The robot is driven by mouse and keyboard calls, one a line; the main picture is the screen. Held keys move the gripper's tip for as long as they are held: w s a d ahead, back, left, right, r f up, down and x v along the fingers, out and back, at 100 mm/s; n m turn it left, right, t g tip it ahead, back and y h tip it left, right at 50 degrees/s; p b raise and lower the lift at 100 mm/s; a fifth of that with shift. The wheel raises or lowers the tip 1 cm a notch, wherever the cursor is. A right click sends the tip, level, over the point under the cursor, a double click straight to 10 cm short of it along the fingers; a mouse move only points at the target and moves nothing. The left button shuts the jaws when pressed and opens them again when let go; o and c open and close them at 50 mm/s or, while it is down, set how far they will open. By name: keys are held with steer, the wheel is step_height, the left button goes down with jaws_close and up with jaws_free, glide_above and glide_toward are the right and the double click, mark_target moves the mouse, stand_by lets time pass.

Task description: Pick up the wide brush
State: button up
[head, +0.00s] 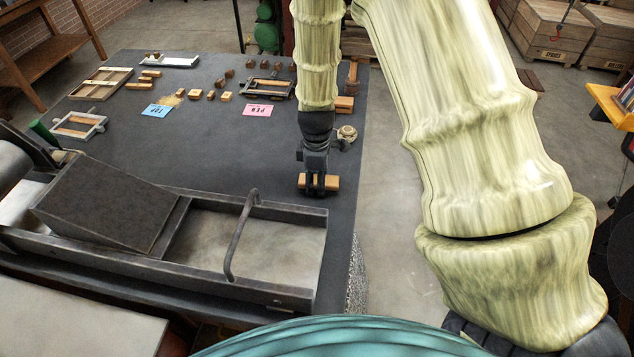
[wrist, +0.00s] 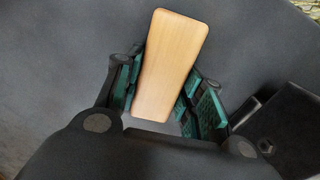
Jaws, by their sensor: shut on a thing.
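The wide brush shows as a light wooden block (wrist: 168,62) between my jaws in the wrist view. In the head view its wooden ends (head: 332,182) stick out on both sides of my gripper (head: 318,186), near the right edge of the dark table. My gripper is shut on it; the green-padded fingers (wrist: 160,95) flank its sides in the wrist view. Bristles are hidden. Whether it touches the table or is held just above it, I cannot tell.
A press bed with a bent handle (head: 240,235) stands close in front of my gripper. A round knob-like piece (head: 347,133) and wooden blocks (head: 344,103) lie behind it. Blue (head: 157,110) and pink (head: 257,110) cards lie farther back. The middle of the table (head: 220,150) is clear.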

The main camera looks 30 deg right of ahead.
steer(key=shift+r+b, duration=1.4)
steer(key=shift+r, duration=3.6)
